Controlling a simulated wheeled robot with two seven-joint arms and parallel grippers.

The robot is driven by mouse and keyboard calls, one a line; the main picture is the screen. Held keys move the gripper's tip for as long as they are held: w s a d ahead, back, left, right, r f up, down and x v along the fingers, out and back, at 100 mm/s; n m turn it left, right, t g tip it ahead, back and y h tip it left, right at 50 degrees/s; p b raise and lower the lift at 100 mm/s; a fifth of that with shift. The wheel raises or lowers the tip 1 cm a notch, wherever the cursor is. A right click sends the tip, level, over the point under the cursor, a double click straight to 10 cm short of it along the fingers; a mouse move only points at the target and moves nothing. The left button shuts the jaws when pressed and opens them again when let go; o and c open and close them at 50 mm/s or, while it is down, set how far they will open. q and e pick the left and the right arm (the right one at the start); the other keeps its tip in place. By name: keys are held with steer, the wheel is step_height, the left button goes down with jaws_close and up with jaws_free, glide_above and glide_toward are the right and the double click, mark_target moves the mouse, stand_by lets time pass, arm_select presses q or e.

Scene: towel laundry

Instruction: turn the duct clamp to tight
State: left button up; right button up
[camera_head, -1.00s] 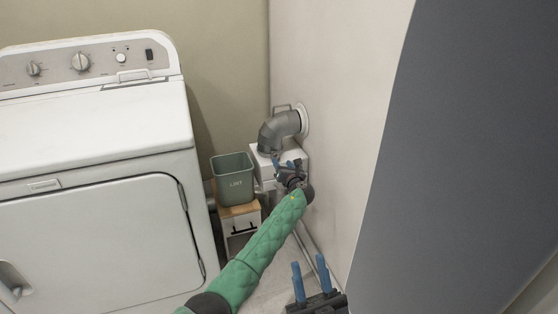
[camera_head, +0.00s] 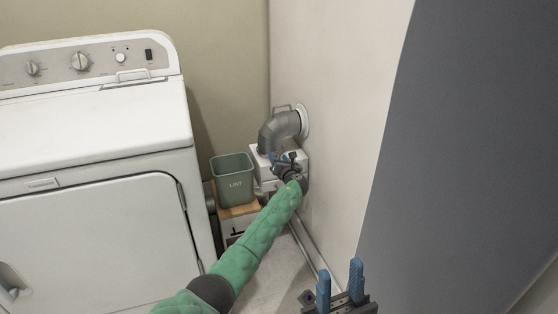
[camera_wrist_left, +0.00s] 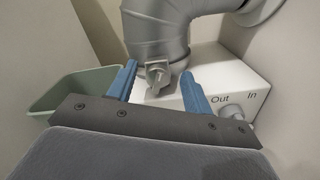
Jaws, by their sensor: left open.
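The duct clamp (camera_wrist_left: 158,76) is a small grey fitting with a tab at the lower end of the grey duct elbow (camera_wrist_left: 155,35). In the head view the duct elbow (camera_head: 279,128) runs from the wall down to a white box, and my gripper hides the clamp there. My left gripper (camera_head: 284,158) is at the duct's lower end. In the left wrist view its blue fingers (camera_wrist_left: 160,84) are open, one on each side of the clamp tab, with gaps between. My right gripper (camera_head: 340,284) is open and empty at the bottom of the head view.
A white box (camera_wrist_left: 225,75) marked "Out" and "In" sits under the duct. A green lint bin (camera_head: 233,180) stands to its left on a small wooden-topped stand. A white dryer (camera_head: 95,190) fills the left, and the wall (camera_head: 335,110) is close on the right.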

arm_select(q)
steer(key=c, duration=0.9)
